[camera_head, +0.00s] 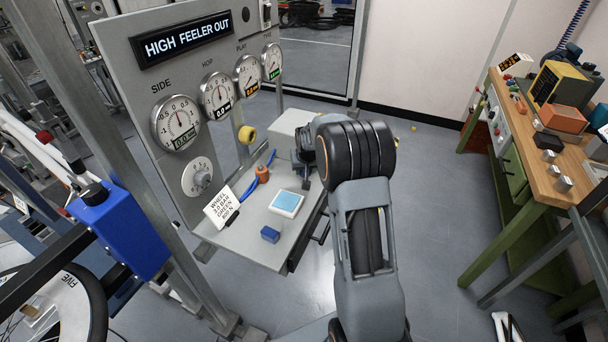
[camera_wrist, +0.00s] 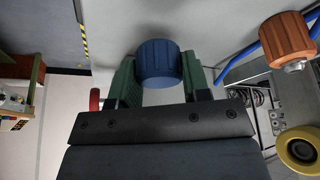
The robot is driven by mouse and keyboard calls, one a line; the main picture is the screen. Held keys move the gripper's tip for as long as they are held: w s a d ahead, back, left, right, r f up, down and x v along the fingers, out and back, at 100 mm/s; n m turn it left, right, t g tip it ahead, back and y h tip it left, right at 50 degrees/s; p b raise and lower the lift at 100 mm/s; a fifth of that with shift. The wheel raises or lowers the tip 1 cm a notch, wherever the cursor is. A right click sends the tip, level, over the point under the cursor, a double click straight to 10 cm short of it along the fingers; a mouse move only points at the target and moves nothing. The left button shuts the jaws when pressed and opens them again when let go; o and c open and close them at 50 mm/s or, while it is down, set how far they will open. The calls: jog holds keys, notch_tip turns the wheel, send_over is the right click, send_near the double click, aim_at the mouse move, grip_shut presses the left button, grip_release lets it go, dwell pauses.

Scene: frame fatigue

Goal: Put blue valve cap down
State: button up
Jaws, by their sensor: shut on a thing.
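The blue valve cap (camera_wrist: 159,62) is a ridged dark-blue cylinder, seen in the wrist view between the two green fingers of my gripper (camera_wrist: 160,80). My gripper is shut on it, one finger on each side. A pale grey surface lies behind the cap; I cannot tell whether the cap touches it. In the head view my arm hides most of the gripper and the cap, over the far right part of the grey shelf (camera_head: 248,222).
An orange fitting (camera_wrist: 287,40) with a blue hose and a yellow round part (camera_wrist: 300,150) are to the right of the cap in the wrist view. A gauge panel (camera_head: 185,75) rises behind.

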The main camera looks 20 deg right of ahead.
jog(key=shift+w+f, duration=0.15)
jog(key=shift+f, duration=0.1)
jog(key=shift+w+f, duration=0.1)
jog(key=shift+f, duration=1.45)
jog(key=shift+f, duration=0.1)
jog(key=shift+f, duration=0.2)
jog(key=o, duration=1)
jog(key=shift+r, duration=0.15)
